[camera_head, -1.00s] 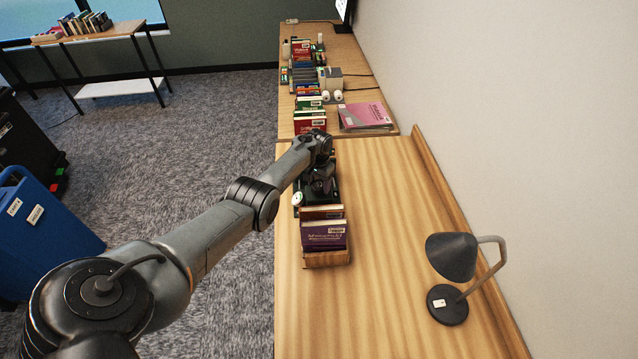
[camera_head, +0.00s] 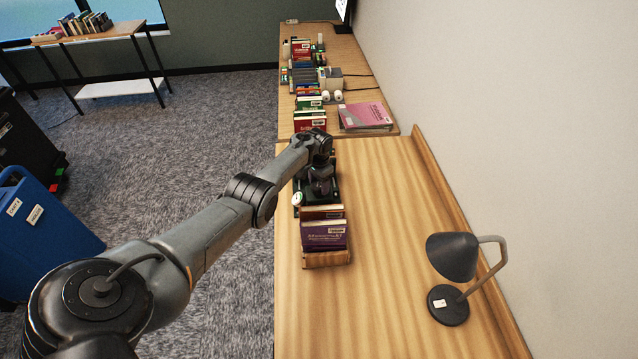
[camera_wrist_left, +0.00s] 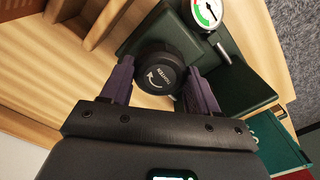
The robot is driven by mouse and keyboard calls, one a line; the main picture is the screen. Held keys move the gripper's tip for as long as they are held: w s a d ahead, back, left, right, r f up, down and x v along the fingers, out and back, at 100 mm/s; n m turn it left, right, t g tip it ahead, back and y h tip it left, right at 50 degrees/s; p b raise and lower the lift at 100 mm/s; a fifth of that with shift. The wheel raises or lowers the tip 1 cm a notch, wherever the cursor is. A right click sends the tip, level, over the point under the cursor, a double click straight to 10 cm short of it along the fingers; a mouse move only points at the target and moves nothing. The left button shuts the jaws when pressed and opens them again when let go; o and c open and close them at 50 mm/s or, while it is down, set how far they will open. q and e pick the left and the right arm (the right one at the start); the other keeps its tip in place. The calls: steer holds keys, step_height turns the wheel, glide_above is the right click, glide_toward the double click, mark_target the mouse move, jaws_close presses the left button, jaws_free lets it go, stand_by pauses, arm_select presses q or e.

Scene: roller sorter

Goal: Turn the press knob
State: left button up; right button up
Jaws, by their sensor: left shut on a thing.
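The press (camera_head: 330,198) is a dark green device on the wooden desk, largely hidden in the head view by my left arm and gripper. In the left wrist view its black round knob (camera_wrist_left: 160,76) shows a white curved arrow and lettering. A white dial gauge (camera_wrist_left: 207,13) sits on the press beside the knob. My left gripper (camera_wrist_left: 157,85) has its two purple-grey fingers on either side of the knob and is shut on it. In the head view the left gripper (camera_head: 320,185) points down over the press. My right gripper is not in view.
A wooden holder with purple and brown books (camera_head: 325,236) stands close in front of the press. A dark desk lamp (camera_head: 453,256) is at the right. More books (camera_head: 310,121) stand behind the press.

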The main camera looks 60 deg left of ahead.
mark_target(319, 184)
arm_select(q)
steer(key=o, duration=1.1)
steer(key=shift+c, duration=0.2)
steer(key=shift+r, duration=0.25)
step_height(319, 184, up, 10)
steer(key=p, duration=0.3)
steer(key=shift+r+p, duration=0.15)
steer(key=shift+p, duration=0.25)
